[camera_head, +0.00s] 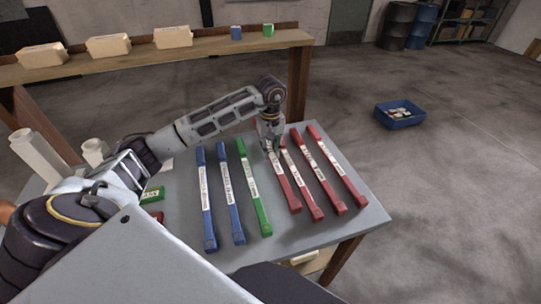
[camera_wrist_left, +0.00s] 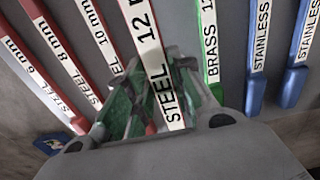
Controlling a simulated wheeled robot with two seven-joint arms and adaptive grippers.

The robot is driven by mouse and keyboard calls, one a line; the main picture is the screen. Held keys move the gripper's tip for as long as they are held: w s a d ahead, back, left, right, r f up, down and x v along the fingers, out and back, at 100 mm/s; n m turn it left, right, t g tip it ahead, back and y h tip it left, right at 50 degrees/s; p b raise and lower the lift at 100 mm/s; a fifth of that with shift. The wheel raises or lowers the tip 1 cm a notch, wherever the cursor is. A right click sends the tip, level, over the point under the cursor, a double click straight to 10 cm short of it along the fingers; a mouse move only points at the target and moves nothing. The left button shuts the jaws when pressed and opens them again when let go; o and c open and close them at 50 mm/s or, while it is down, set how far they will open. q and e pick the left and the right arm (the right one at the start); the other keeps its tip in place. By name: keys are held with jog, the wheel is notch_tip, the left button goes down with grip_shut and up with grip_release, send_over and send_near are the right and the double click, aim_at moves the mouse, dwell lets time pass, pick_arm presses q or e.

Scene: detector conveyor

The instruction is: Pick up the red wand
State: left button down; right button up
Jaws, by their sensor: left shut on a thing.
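Several red wands with white labels lie side by side on the right part of the grey table (camera_head: 340,222). My left gripper (camera_head: 270,146) is at the far end of the leftmost red wand (camera_head: 284,180). In the left wrist view this wand, labelled STEEL 12 (camera_wrist_left: 150,38), passes between the fingers of my left gripper (camera_wrist_left: 158,88), which is shut on it. The gripper hides part of the wand's far end. I cannot tell whether the wand is raised off the table. My right gripper is in neither view.
A green wand (camera_head: 252,190) and two blue wands (camera_head: 229,195) (camera_head: 206,200) lie left of the held wand. A wooden shelf (camera_head: 200,52) with beige bins stands behind the table. A blue bin (camera_head: 400,120) sits on the floor at right, with open floor around it.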

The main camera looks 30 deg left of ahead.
aim_at(271, 151)
pick_arm(q)
jog(key=shift+r, duration=0.3)
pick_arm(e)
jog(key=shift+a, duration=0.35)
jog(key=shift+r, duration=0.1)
pick_arm(q)
notch_tip(271, 151, up, 2)
jog(key=shift+r+p, duration=0.2)
jog(key=shift+p, duration=1)
notch_tip(271, 151, up, 5)
jog(key=p, duration=0.4)
jog(key=shift+p, duration=0.4)
jog(key=shift+r+p, duration=1.3)
jog(key=shift+p, duration=0.15)
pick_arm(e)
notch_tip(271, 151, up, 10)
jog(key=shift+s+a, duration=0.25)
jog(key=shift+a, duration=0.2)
